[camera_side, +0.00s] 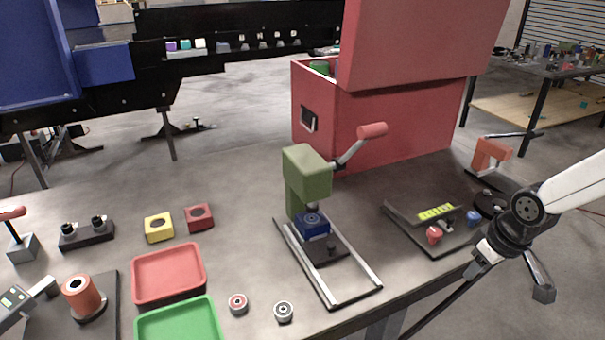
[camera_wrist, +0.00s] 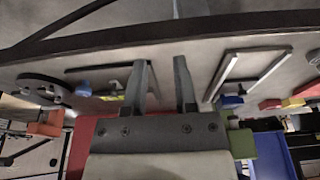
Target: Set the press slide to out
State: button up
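The press (camera_side: 308,172) has a green column and head and a lever with a red grip (camera_side: 372,130). Two pale slide rails (camera_side: 354,264) run from under the head toward the table's front edge. A dark slide (camera_side: 325,257) with a small dark knob sits at the rear of the rails. A blue block (camera_side: 314,228) is on it, under the head; it also shows in the wrist view (camera_wrist: 232,101). The front rails are bare. In the wrist view my gripper (camera_wrist: 164,68) is open and empty, left of the rails (camera_wrist: 225,76) and apart from them.
A fixture with a yellow strip (camera_side: 437,212) and red and blue knobs stands right of the press. A large red box (camera_side: 385,120) stands behind. Red (camera_side: 135,275) and green (camera_side: 150,326) trays, two small rings and two blocks lie left of the press.

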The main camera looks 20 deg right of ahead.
jog(key=o, duration=0.3)
jog(key=shift+w+a, duration=0.1)
jog(key=shift+w, duration=0.15)
notch_tip(320, 180, up, 3)
jog(key=n+g, duration=0.3)
jog(key=n, duration=0.1)
send_over(331, 244)
jog(key=shift+r, duration=0.1)
jog(key=shift+f, duration=3.9)
grip_shut()
